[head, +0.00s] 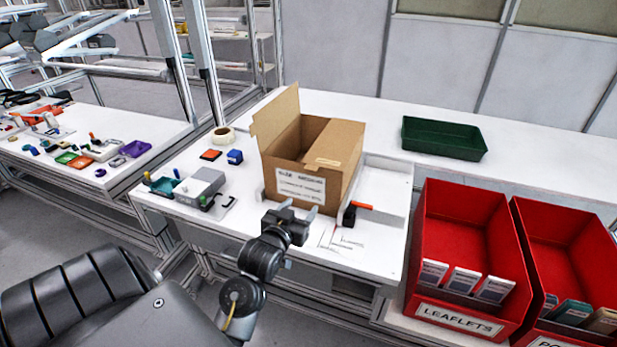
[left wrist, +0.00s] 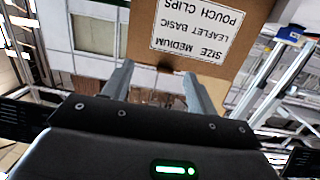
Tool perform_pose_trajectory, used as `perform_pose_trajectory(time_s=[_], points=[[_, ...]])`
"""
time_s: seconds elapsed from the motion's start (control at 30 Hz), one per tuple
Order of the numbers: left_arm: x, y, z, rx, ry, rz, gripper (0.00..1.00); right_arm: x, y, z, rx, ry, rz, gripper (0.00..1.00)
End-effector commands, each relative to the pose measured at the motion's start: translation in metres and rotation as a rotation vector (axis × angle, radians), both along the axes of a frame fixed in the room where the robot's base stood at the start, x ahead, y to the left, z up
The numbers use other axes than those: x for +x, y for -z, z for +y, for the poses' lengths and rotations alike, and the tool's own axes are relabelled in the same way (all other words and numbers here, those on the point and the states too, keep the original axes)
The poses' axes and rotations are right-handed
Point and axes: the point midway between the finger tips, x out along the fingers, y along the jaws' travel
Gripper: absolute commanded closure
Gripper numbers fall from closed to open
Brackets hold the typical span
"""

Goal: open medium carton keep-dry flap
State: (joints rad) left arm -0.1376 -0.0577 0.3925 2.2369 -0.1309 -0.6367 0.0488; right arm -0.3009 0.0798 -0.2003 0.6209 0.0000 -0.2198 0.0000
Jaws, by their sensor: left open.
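The cardboard carton (head: 345,188) stands on the white bench, with a printed label (head: 300,186) on its front. A tall flap (head: 276,120) stands up at its left side. A tan panel (head: 338,142) with a small pale strip covers the right part of the top, and the dark inside shows between them. My left gripper (head: 299,208) is open and empty in front of the carton's lower front. In the left wrist view its fingers (left wrist: 158,72) point at the carton (left wrist: 140,42), whose label (left wrist: 196,28) reads "SIZE MEDIUM". I cannot tell whether they touch it.
A black tool with an orange part (head: 351,213) lies right of the carton. A grey device (head: 203,185), a blue block (head: 235,157) and a tape roll (head: 223,136) lie left. A green tray (head: 443,138) is behind right. Red bins (head: 470,235) stand at front right.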

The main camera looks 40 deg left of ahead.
Motion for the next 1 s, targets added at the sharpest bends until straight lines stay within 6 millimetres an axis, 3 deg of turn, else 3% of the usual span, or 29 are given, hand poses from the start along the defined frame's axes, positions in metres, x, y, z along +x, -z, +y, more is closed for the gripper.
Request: perform_pose_trajectory(time_s=[0.1,0.37,0.8,1.0], points=[[-0.001,-0.031,0.014,0.017,-0.038,-0.099,0.42,0.000,0.002,0.000,0.000,0.000,0.000,0.64],[0.004,-0.040,0.019,0.022,-0.045,-0.126,0.42,0.000,0.000,0.000,0.000,0.000,0.000,0.64],[0.074,-0.040,0.044,0.022,-0.045,-0.123,0.42,0.000,-0.016,0.000,0.000,0.001,0.001,0.64],[0.095,-0.039,0.051,0.023,-0.045,-0.123,0.42,0.000,-0.019,0.000,0.000,0.001,0.001,0.64]])
